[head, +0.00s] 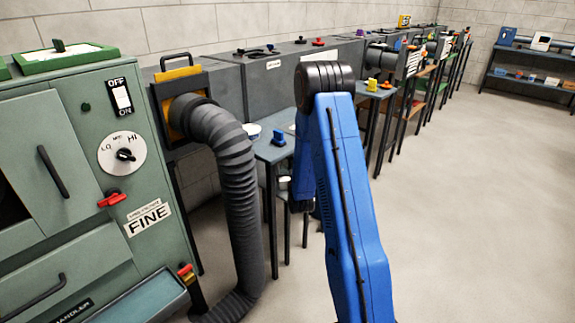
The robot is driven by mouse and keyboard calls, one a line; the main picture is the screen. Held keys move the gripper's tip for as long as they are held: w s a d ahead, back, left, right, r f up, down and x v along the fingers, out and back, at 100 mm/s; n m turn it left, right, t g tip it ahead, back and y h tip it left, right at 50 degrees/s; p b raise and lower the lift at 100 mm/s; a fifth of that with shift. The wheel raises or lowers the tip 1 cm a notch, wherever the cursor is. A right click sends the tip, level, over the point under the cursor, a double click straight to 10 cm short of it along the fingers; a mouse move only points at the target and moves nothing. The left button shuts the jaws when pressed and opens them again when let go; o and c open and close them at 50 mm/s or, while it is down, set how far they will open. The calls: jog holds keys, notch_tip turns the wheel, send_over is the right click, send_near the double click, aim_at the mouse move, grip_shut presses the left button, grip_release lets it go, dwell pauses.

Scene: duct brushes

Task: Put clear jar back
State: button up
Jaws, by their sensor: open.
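I cannot make out a clear jar in the head view. My blue arm rises in the middle of the picture to a dark joint and bends down behind itself. Its far end is hidden behind the near blue link, and I cannot see my gripper's fingers. A small white round dish or lid (252,130) lies on the grey side table, and a blue knobbed piece (279,138) stands on the same table to the right.
A green cabinet (160,190) with switch and dial stands close at left. A ribbed dark duct (235,185) curves from a wall box to the floor. Grey benches with small coloured items line the wall. A dark shelf (530,82) stands at far right. Floor (470,200) at right is clear.

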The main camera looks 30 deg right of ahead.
jog(key=v, duration=1)
jog(key=shift+s, duration=0.15)
